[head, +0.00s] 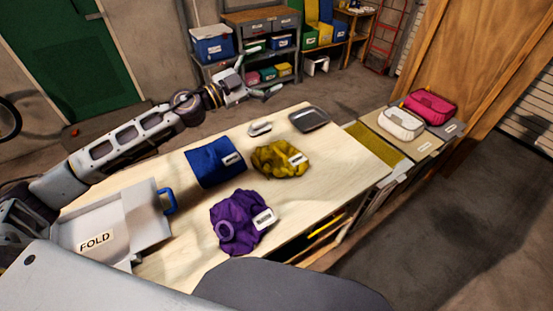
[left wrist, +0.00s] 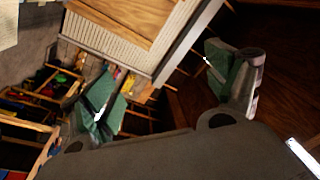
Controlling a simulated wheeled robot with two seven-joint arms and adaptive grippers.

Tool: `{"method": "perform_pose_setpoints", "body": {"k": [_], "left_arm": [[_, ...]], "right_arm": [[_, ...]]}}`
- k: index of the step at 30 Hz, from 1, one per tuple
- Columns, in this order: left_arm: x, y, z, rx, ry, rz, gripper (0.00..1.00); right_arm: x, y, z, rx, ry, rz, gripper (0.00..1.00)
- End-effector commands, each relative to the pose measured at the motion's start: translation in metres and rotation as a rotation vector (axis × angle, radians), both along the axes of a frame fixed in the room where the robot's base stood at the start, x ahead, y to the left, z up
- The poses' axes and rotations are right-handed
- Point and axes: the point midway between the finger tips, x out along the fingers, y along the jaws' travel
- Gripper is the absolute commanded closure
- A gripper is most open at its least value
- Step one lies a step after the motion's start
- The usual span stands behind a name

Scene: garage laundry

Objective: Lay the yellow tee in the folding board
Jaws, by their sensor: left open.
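The yellow tee (head: 278,160) lies crumpled on the light wooden table, right of a folded blue cloth, with a small white tag on it. The folding board (head: 140,228) is a pale grey panel marked FOLD with a blue handle, at the table's left end; my own arm and body hide part of it. My left gripper (head: 263,70) is open and empty, raised beyond the table's far edge, well away from the tee. Its two spread fingers also show in the left wrist view (left wrist: 165,92), with nothing between them. My right gripper is not seen.
A blue cloth (head: 208,165) and a crumpled purple garment (head: 236,215) lie near the tee. A grey tray (head: 309,120) and a small white object (head: 259,129) sit at the far edge. Bare tabletop surrounds the cloths.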

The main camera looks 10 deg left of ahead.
Motion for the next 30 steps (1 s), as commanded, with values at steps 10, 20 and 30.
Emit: {"method": "perform_pose_setpoints", "body": {"k": [10,20,30], "left_arm": [[-0.021,-0.027,-0.042,0.414,-0.23,-0.091,0.12],[-0.035,-0.036,-0.085,0.812,-0.455,-0.184,0.12],[-0.041,-0.026,-0.128,1.236,-0.692,-0.296,0.12]], "right_arm": [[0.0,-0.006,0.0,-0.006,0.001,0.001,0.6],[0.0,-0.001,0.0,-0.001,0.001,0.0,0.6],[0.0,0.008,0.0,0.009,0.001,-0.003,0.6]]}}
